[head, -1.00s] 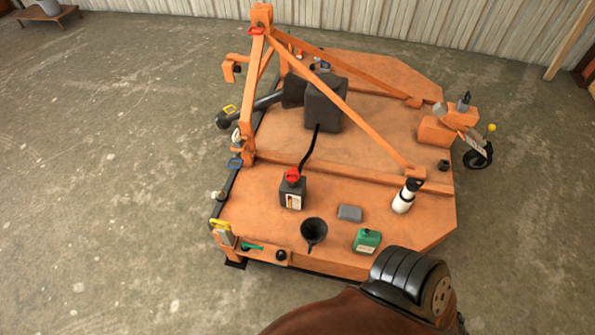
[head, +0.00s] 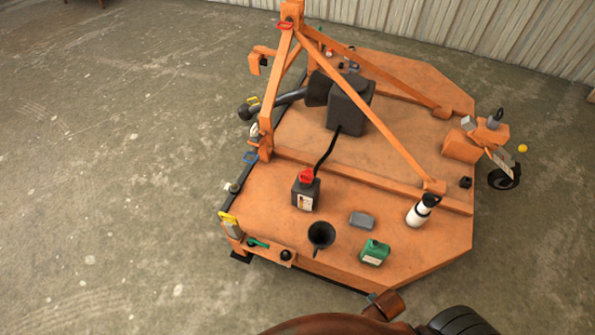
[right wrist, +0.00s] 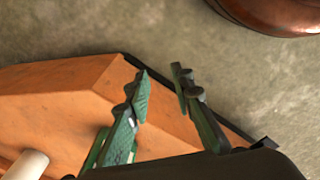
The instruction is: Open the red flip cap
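A dark jug (head: 306,195) stands upright on the orange mower deck in the head view. Its top carries a red cap (head: 306,176), with a black spout hose rising from it to the upper right. At this size I cannot tell whether a lid on the cap is open or closed. A second, small red part (head: 286,25) sits near the top of the orange mast. In the right wrist view my right gripper (right wrist: 160,73) is open and empty, its two fingers apart above the deck's edge and the floor. My left gripper is not in view.
On the orange deck (head: 400,255) near the jug are a black funnel (head: 321,236), a grey box (head: 362,219), a green can (head: 375,253) and a white bottle (head: 421,211). Orange mast struts (head: 370,110) slope over the deck. Concrete floor (head: 120,200) is clear on the left.

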